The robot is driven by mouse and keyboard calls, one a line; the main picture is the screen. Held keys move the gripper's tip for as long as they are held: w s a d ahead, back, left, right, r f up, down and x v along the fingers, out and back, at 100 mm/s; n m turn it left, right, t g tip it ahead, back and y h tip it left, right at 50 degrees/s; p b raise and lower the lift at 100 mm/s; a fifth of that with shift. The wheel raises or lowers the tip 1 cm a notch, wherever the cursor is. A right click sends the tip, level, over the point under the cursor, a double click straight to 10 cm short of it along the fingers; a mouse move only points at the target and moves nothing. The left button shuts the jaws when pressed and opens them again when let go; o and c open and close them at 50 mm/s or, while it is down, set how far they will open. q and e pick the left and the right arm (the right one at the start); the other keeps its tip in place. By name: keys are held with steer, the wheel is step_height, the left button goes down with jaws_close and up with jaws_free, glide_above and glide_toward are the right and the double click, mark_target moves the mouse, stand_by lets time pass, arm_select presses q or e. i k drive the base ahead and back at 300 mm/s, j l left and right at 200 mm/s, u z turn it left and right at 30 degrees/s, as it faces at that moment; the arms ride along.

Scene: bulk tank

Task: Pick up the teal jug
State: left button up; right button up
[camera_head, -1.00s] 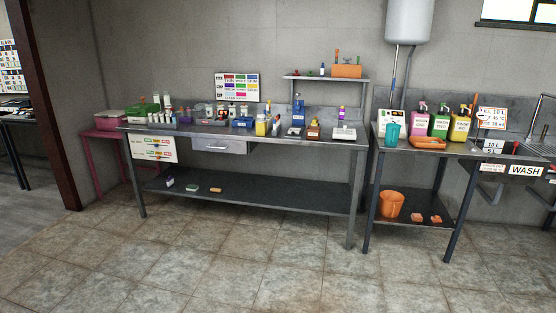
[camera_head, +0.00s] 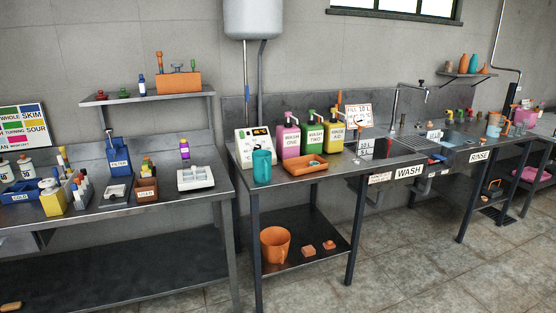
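The teal jug (camera_head: 262,166) stands upright on the near left part of the metal wash table (camera_head: 290,186). It is in front of a white device with a small display (camera_head: 256,139) and left of an orange tray (camera_head: 307,166). Nothing blocks the view of its front. Neither of my grippers is in view.
Pink (camera_head: 289,138), green (camera_head: 312,138) and yellow (camera_head: 334,132) pump containers stand behind the tray. An orange bucket (camera_head: 275,244) sits on the lower shelf. A narrow gap separates the left bench (camera_head: 130,214) from this table. The tiled floor (camera_head: 410,265) in front is clear.

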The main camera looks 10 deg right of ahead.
mark_target(262, 159)
steer(key=i+l+z, duration=0.2)
steer(key=i+z, duration=0.75)
steer(key=i+j+z, duration=0.15)
steer(key=i+z, duration=0.3)
steer(key=i+l, duration=0.15)
steer(key=i, duration=0.65)
steer(key=i+l+z, duration=0.15)
steer(key=i, duration=0.7)
